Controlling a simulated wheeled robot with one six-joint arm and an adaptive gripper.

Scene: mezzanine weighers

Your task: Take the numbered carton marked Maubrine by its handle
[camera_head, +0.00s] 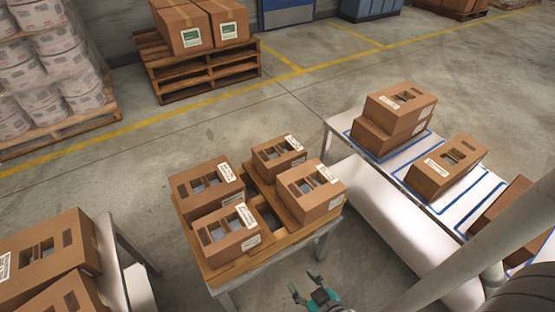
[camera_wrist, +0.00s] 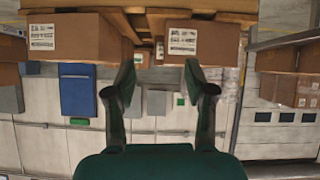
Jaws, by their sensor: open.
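Several brown cartons with slotted tops and white labels stand on a small wooden-topped table: a front left one (camera_head: 222,236), a front right one (camera_head: 315,195), a back left one (camera_head: 207,188) and a back right one (camera_head: 279,158). The label writing is too small to read, so I cannot tell which is Maubrine. My gripper (camera_head: 308,287) is open and empty at the bottom of the head view, in front of this table (camera_head: 285,245). In the wrist view, which looks upside down, my gripper (camera_wrist: 158,74) points towards two labelled cartons, left (camera_wrist: 88,38) and right (camera_wrist: 205,45), apart from both.
A white table (camera_head: 360,192) with blue outlines holds more cartons (camera_head: 440,168) at the right. Another table with cartons (camera_head: 45,250) stands at the lower left. A pallet (camera_head: 200,70) with boxes and wrapped sacks (camera_head: 45,60) stand behind. Floor between is clear.

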